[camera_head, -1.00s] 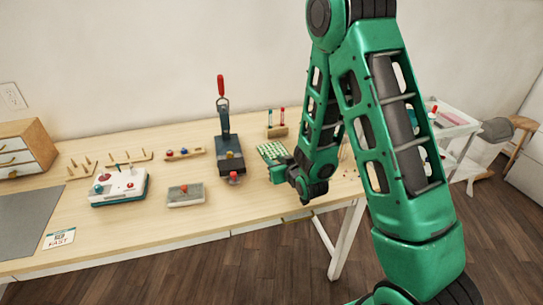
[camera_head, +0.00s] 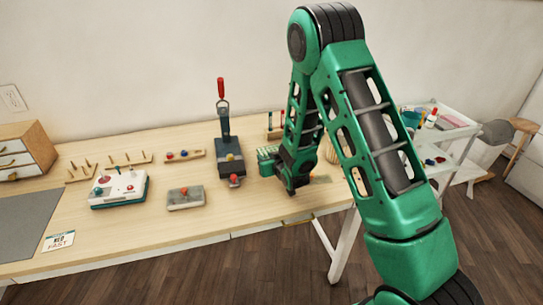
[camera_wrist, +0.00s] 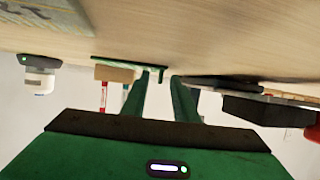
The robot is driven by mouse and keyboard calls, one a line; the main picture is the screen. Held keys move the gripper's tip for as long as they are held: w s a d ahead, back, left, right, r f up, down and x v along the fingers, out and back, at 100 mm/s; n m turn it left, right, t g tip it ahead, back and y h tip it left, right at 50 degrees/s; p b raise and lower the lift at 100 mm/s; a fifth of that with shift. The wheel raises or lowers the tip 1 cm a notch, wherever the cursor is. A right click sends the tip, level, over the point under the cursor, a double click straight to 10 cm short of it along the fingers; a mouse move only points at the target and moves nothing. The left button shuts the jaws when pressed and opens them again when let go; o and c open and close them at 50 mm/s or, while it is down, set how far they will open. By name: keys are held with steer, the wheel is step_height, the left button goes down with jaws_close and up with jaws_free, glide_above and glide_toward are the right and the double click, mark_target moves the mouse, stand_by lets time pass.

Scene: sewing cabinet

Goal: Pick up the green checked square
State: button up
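The green checked square (camera_head: 267,151) lies on the table right of the dark blue press, partly hidden by my gripper in the head view. In the upside-down wrist view it seems to show edge-on as a thin green strip (camera_wrist: 125,64). My gripper (camera_head: 270,167) is low at the square's near side. In the wrist view my two green fingers (camera_wrist: 165,77) are apart, with a narrow gap between their tips. The strip's right end overlaps the left finger's tip. I cannot tell whether the square's edge is between the fingers.
The dark blue press (camera_head: 229,150) with a red handle stands left of my gripper. A small rack of tubes (camera_head: 276,132) stands behind the square. A flat patterned patch (camera_head: 320,179) lies right of my gripper. A white cart (camera_head: 450,135) stands beyond the table's right end.

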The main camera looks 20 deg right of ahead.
jaws_close()
steer(key=shift+r, duration=0.15)
